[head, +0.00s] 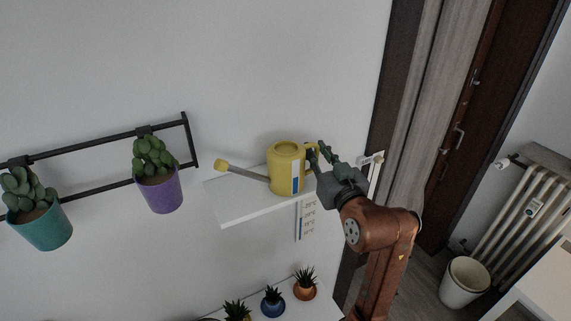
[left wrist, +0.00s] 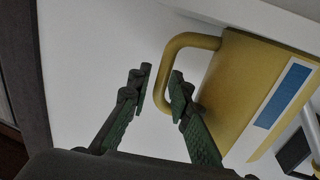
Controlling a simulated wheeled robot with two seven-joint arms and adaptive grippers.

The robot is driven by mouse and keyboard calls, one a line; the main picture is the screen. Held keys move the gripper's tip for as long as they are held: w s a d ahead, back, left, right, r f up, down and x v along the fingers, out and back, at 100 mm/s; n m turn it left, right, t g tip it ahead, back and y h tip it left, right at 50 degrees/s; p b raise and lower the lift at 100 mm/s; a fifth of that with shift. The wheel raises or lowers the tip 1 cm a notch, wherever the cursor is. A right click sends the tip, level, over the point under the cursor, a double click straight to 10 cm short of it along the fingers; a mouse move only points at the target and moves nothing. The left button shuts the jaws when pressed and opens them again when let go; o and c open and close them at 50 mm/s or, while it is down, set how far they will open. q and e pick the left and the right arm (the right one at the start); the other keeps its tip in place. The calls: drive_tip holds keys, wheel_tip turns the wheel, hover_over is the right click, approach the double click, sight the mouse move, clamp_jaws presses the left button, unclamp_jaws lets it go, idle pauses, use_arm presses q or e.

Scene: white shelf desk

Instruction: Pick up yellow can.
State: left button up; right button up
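The yellow can (head: 286,168) is a watering can with a long spout pointing left and a blue-and-white label. It stands upright on a small white wall shelf (head: 243,205). My left gripper (head: 318,156) is at the can's right, handle side. In the left wrist view the can's body (left wrist: 245,85) is at the right, and its curved handle shows in the gap between the open fingers (left wrist: 160,78). The right finger overlaps part of the handle. I cannot tell whether a finger touches it. My right gripper is not in view.
A black wall rail holds a purple pot (head: 160,192) and a teal pot (head: 42,228) with plants, left of the shelf. Small potted succulents (head: 272,302) stand on a white surface below. A door, radiator (head: 530,205) and white bin (head: 464,282) are at the right.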

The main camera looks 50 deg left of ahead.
use_arm(q)
drive_tip(key=shift+s+d, duration=0.1)
drive_tip(key=shift+s, duration=0.05)
drive_tip(key=shift+c, duration=0.3)
clamp_jaws()
drive_tip(key=shift+r, duration=0.15)
